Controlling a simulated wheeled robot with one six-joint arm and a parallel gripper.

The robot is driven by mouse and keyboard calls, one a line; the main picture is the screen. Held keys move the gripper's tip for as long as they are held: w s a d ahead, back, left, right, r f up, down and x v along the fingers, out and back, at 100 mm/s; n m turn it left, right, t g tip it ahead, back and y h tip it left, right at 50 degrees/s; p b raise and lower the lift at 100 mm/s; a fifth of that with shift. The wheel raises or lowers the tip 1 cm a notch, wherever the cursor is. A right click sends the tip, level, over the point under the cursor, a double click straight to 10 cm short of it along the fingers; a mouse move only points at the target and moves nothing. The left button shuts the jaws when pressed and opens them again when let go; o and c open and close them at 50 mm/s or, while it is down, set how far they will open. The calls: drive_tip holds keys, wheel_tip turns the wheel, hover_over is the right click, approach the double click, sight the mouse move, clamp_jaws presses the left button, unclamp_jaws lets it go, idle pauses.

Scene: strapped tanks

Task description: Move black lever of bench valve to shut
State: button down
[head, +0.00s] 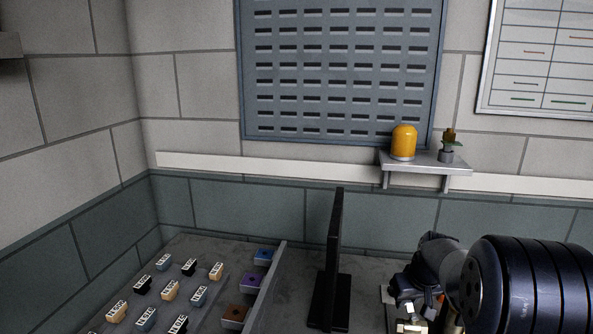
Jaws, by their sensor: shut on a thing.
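My gripper (408,289) is at the lower right, at the end of my dark arm, low over the bench. It is shut on what appears to be the black lever, which is mostly hidden by the jaws and wrist. Just below it, a pale metallic piece (411,326), seemingly part of the bench valve, shows at the bottom edge of the picture. The rest of the valve is hidden or cut off, so the lever's angle cannot be told.
A thin black upright panel (335,255) stands on the bench left of my gripper. Further left, beyond a low grey divider (268,285), are several small labelled blocks (170,290).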

drive_tip(key=shift+d+m+h+p, duration=0.15)
drive_tip(key=shift+d+m+h, duration=0.1)
drive_tip(key=shift+m, duration=0.55)
drive_tip(key=shift+d+m+h+p, duration=0.15)
drive_tip(key=shift+d+m+h, duration=0.1)
drive_tip(key=shift+m, duration=0.55)
drive_tip(key=c, duration=1.2)
unclamp_jaws()
drive_tip(key=p+v, duration=0.4)
drive_tip(key=v, duration=0.4)
drive_tip(key=shift+p, duration=0.3)
drive_tip(key=shift+o, duration=0.4)
